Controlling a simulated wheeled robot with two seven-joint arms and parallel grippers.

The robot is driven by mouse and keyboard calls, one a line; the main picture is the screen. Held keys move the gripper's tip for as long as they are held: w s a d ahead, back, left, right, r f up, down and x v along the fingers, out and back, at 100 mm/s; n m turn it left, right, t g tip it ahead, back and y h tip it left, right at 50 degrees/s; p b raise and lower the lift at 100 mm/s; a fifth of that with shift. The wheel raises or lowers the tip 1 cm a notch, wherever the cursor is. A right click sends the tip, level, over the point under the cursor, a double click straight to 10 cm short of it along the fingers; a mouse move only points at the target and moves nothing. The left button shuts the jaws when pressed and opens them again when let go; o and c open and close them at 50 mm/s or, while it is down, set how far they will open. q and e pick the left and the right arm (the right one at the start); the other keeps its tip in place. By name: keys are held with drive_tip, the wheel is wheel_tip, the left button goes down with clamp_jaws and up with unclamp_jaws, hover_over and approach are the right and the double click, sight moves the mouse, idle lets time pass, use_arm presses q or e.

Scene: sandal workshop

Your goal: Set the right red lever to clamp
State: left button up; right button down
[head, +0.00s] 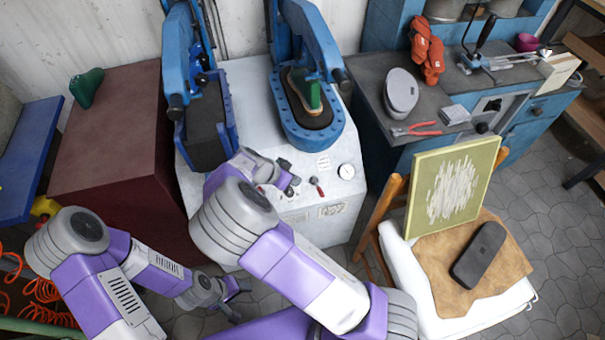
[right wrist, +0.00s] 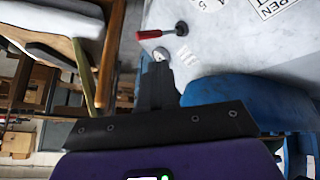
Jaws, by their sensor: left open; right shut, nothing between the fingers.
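The right red lever (head: 317,187) is on the front panel of the white press machine (head: 330,212), left of the gauge. In the right wrist view a red lever handle (right wrist: 151,34) points left from a dark pivot. My right gripper (head: 289,186) is at the panel, just left of that lever; its fingers (right wrist: 160,62) are shut and empty, apparently apart from the handle. Part of the panel's left side is hidden behind my right arm. My left gripper (head: 238,300) is open and empty, low over the floor in front of the machine.
Two blue presses stand on the machine; the right one (head: 306,140) holds a sandal with a green piece (head: 315,96). A pressure gauge (head: 346,171) is right of the lever. A chair with a green-framed board (head: 452,187) stands to the right. A dark red cabinet (head: 115,140) is left.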

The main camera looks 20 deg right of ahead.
drive_tip(key=s+a+r, duration=0.2)
drive_tip(key=shift+s+a+r+p, duration=0.1)
drive_tip(key=shift+a+r+p, duration=0.25)
drive_tip(key=shift+a+p, duration=0.05)
idle(0.3)
drive_tip(key=s+d+f+n+g+y, duration=0.1)
drive_tip(key=s+d+f+n+y, duration=0.1)
drive_tip(key=s+f, duration=0.45)
drive_tip(key=s+d+f+n+g+y, duration=0.2)
drive_tip(key=s+f+n+y, duration=0.15)
drive_tip(key=f, duration=0.65)
drive_tip(key=s+a+f+n+t+y, duration=0.2)
drive_tip(key=s+a+n+y, duration=0.2)
drive_tip(key=s, duration=0.5)
drive_tip(key=a+y, duration=0.2)
drive_tip(key=a, duration=0.1)
drive_tip(key=shift+s, duration=0.2)
